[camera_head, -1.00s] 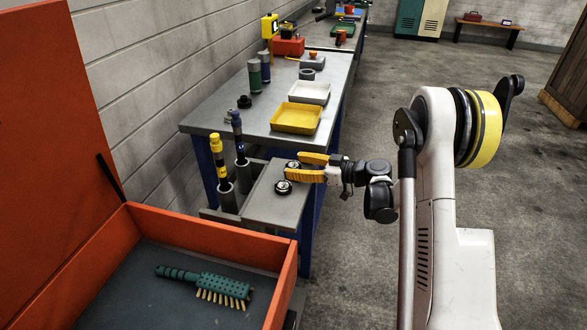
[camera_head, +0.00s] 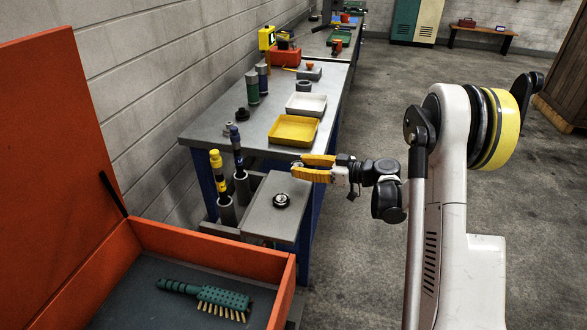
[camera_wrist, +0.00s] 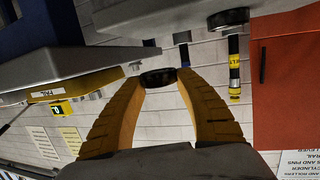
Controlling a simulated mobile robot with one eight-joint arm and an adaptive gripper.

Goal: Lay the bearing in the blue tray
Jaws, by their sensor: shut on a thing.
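My gripper (camera_head: 302,168) is shut on a dark round bearing (camera_head: 297,164), which is mostly hidden by the yellow fingers in the head view. In the wrist view the bearing (camera_wrist: 158,77) sits between the fingertips. The gripper is above the back right part of a small grey stand. A second bearing (camera_head: 281,200) lies on that stand and also shows in the wrist view (camera_wrist: 228,18). I cannot make out a blue tray for certain; a small blue thing (camera_head: 347,18) is on the far bench.
The grey stand (camera_head: 262,222) adjoins the workbench (camera_head: 222,128), which carries a yellow tray (camera_head: 292,129), a white tray (camera_head: 306,103) and several bottles. Two upright tools stand in holders left of the stand. An open orange box (camera_head: 212,248) holds a green brush (camera_head: 210,296).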

